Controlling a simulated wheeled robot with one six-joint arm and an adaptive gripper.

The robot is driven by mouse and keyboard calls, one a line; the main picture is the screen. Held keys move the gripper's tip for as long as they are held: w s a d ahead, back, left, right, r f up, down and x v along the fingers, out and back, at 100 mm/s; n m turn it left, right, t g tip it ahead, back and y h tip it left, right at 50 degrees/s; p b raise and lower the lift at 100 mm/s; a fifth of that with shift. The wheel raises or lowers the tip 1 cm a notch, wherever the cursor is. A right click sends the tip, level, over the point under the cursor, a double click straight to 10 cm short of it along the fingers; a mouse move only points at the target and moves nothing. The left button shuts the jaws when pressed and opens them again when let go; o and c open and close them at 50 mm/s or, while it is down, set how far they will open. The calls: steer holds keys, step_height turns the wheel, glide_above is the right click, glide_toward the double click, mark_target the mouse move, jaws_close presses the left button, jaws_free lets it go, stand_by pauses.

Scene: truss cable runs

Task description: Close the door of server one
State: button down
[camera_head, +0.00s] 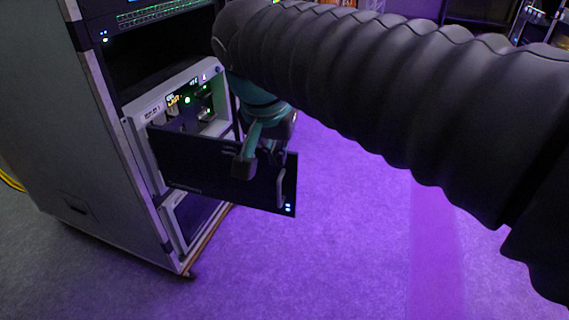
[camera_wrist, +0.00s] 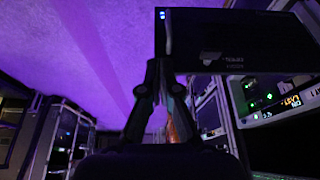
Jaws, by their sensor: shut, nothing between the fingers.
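The door of server one (camera_head: 215,180) is a dark flat panel in the head view, swung open out from the rack toward the right. A pale handle (camera_head: 281,187) and small blue-white lights sit near its free end. The open server (camera_head: 172,108) shows lit green and yellow indicators behind it. My gripper (camera_head: 260,156) is shut and empty, over the upper part of the door near the handle; I cannot tell if it touches. In the wrist view my fingers (camera_wrist: 161,72) are beside the door (camera_wrist: 235,42), just below the handle (camera_wrist: 168,32).
The grey rack cabinet (camera_head: 50,120) stands at the left, with another unit (camera_head: 150,15) above the server and a framed bay (camera_head: 190,215) below. Purple-lit floor (camera_head: 350,230) is open to the right of the door. More racks (camera_wrist: 65,140) show in the wrist view.

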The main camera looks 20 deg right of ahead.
mark_target(287, 165)
steer(key=b+x, duration=0.1)
steer(key=x, duration=0.8)
steer(key=shift+w, duration=0.2)
steer(key=w, duration=0.1)
steer(key=d, duration=0.1)
steer(key=w, duration=0.1)
steer(key=shift+w+d+f, duration=0.25)
steer(key=shift+w+f, duration=0.05)
steer(key=shift+w+d, duration=0.35)
steer(key=shift+w, duration=0.15)
steer(key=shift+w, duration=0.15)
